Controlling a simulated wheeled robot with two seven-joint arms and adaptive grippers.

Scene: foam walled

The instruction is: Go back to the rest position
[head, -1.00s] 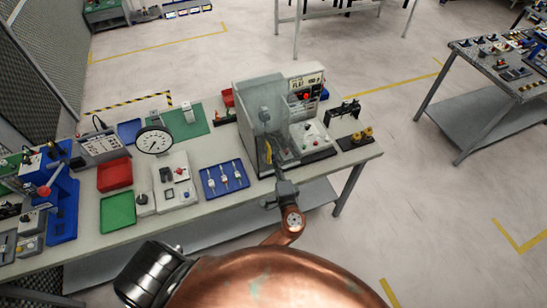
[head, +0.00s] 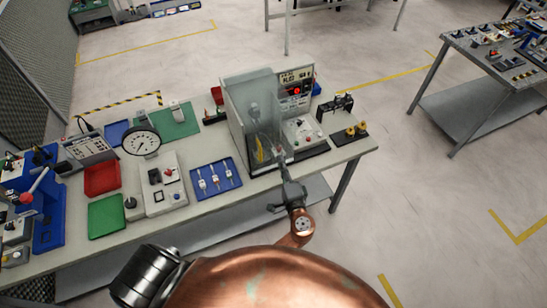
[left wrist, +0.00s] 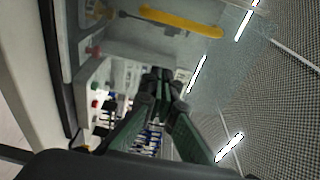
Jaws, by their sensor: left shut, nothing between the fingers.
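My left gripper (head: 279,158) is at the open front of a clear-walled box (head: 247,108) on the workbench (head: 205,204). Its fingers are together and hold nothing. Its wrist is outside the front edge of the bench. A yellow handle (head: 260,149) stands just left of the fingertips, seen through the clear wall. In the left wrist view, the dark fingers (left wrist: 160,84) point inward, and the yellow handle (left wrist: 180,20) lies above them, apart from them. My right gripper is not in view.
The box stands beside a control panel with a lit red light (head: 297,91). A blue tray (head: 216,180), a dial gauge (head: 141,142), a red tray (head: 101,178) and a green tray (head: 106,216) are to the left. Open floor lies right of the bench, before another table (head: 480,105).

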